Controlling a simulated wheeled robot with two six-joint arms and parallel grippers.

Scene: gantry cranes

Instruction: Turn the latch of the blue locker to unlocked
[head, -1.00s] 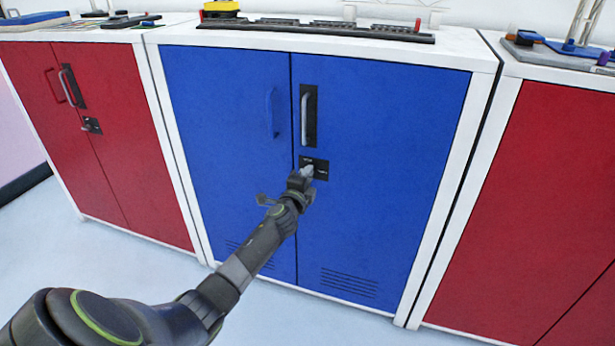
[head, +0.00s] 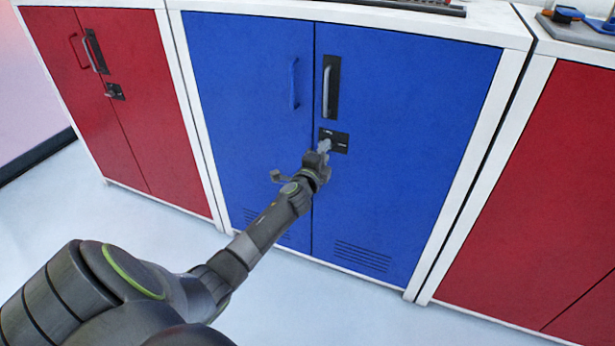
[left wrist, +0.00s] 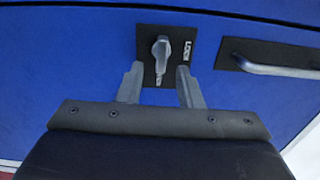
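The blue locker (head: 400,150) stands in the middle of the head view with both doors shut. Its latch is a grey knob on a black plate (head: 341,142) below the right door's handle (head: 330,88). In the left wrist view the latch knob (left wrist: 161,52) shows just beyond the fingertips, with a "LOCK" label beside it. My left gripper (head: 323,146) is at the latch in the head view. My right gripper is not in view.
Red lockers stand on the left (head: 95,100) and the right (head: 535,190) of the blue one. The white worktop (head: 420,22) above carries a dark rail. The pale floor (head: 100,230) in front is clear. The door handle (left wrist: 275,68) also shows in the left wrist view.

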